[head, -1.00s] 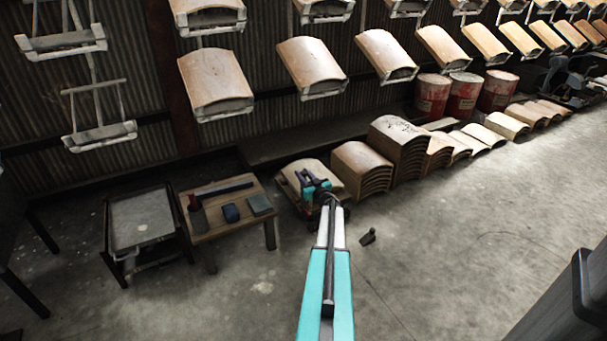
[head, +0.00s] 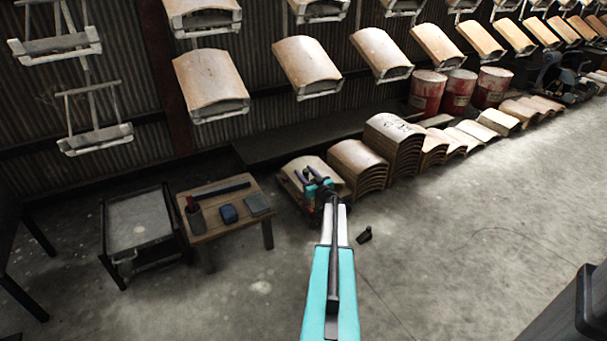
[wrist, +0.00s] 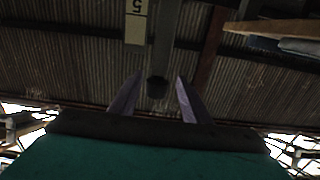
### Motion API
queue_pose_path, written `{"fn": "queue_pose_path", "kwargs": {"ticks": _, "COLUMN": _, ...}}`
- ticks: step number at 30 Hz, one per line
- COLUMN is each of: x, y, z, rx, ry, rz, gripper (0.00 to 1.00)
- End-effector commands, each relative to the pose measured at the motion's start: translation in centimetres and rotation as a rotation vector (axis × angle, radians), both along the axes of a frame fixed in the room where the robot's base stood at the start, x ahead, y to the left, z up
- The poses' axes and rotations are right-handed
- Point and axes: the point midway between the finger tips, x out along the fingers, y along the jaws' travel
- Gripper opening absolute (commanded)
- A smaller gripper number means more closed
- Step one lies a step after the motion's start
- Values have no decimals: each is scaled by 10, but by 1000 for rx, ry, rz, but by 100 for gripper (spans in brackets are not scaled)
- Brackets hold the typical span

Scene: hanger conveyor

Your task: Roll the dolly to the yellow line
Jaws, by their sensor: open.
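The closest candidate is a black-framed cart (head: 108,242) with a grey tray top, standing on the floor at the left. No yellow line shows in either view. My gripper (head: 310,176) is at the end of my teal arm, in front of a curved tan panel (head: 297,163) by the wall, well right of the cart. In the wrist view my gripper (wrist: 155,98) has its two fingers apart, with nothing held. A dark bar end (wrist: 157,87) shows between them, but its distance is unclear.
A wooden table (head: 222,221) with small items stands between cart and gripper. Stacked curved panels (head: 357,166) and red drums (head: 427,92) line the wall. Panels hang on racks above. A small dark object (head: 365,235) lies on the floor. The right-hand floor is mostly clear.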

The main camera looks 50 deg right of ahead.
Motion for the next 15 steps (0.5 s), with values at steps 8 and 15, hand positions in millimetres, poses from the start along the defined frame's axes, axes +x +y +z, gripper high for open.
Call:
{"fn": "queue_pose_path", "kwargs": {"ticks": 8, "x": -8, "y": 3, "z": 0, "rx": 0, "ry": 1, "rz": -2, "gripper": 43}}
{"fn": "queue_pose_path", "kwargs": {"ticks": 15, "x": -31, "y": 13, "z": 2, "rx": 0, "ry": 1, "rz": -2, "gripper": 43}}
